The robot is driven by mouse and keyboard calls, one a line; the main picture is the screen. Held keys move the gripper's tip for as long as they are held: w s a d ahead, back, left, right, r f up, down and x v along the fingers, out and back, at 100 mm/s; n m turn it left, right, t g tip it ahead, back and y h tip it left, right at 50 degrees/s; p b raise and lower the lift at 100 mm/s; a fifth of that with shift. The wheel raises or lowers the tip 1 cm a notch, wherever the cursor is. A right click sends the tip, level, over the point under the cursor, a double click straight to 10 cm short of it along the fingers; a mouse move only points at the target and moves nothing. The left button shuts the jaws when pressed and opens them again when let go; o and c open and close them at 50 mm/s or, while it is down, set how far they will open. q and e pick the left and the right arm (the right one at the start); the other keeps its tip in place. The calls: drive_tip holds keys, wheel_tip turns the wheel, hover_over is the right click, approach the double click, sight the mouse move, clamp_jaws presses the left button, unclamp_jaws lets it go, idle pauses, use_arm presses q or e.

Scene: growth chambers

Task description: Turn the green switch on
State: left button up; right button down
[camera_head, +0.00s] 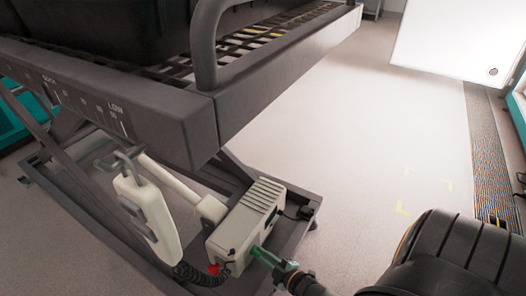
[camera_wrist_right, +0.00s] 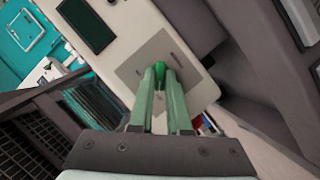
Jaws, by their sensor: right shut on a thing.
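The green switch (camera_wrist_right: 160,68) sits on a grey plate on a white panel in the right wrist view. Only its upper part shows between my fingertips. My right gripper (camera_wrist_right: 161,78) has its two green fingers close together at the switch, shut on it. In the head view my right gripper (camera_head: 257,251) touches or nearly touches the lower front of a white box (camera_head: 243,217) on the lift's base. The switch cannot be made out there. My left gripper is not in view.
A red knob (camera_head: 213,269) sits near the box's lower corner. A white hand control (camera_head: 150,212) hangs from the grey lift table (camera_head: 165,118), whose edge overhangs the box. A dark screen (camera_wrist_right: 86,24) is on the panel. The floor (camera_head: 365,150) to the right is clear.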

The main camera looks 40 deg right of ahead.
drive_tip(key=shift+w+d+m+g+y, duration=0.15)
drive_tip(key=shift+m+g+y, duration=0.25)
drive_tip(key=shift+m+y, duration=1.3)
drive_tip(key=shift+s+d+m+g+y, duration=0.1)
drive_tip(key=shift+d+m+g+y, duration=0.25)
drive_tip(key=shift+m+y, duration=1.3)
drive_tip(key=shift+w+d+m+g+y, duration=0.1)
drive_tip(key=shift+m+g+y, duration=0.45)
drive_tip(key=shift+m, duration=2.2)
drive_tip(key=c, duration=0.9)
unclamp_jaws()
drive_tip(key=shift+o, duration=0.2)
